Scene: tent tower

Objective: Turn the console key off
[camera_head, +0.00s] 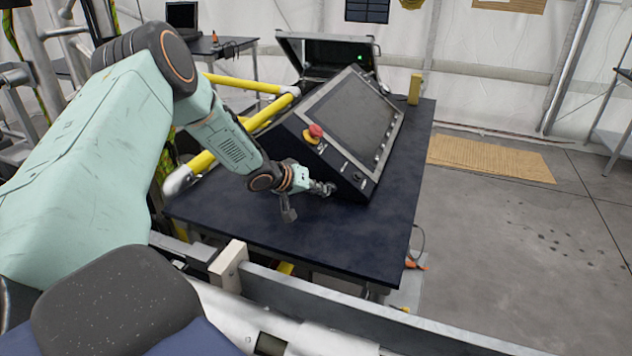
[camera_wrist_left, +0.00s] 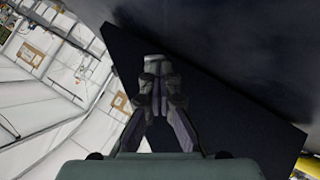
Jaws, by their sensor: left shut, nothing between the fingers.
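The console (camera_head: 345,120) is a dark slanted box with a large grey screen, standing on a dark blue table (camera_head: 300,235). A red button on a yellow base (camera_head: 314,132) sits on its upper left panel. Small controls line the lower panel, and a dark round one, perhaps the key (camera_head: 358,176), is near the front corner; it is too small to tell its position. My left gripper (camera_head: 328,188) is at the console's lower front edge, just left of that control. In the left wrist view its fingers (camera_wrist_left: 157,100) are together and empty. My right gripper is not in view.
Yellow rails (camera_head: 245,85) run behind my left arm. An open case with a green light (camera_head: 325,52) stands behind the console. A small yellow block (camera_head: 415,88) stands at the table's far right. The table's front right part is clear.

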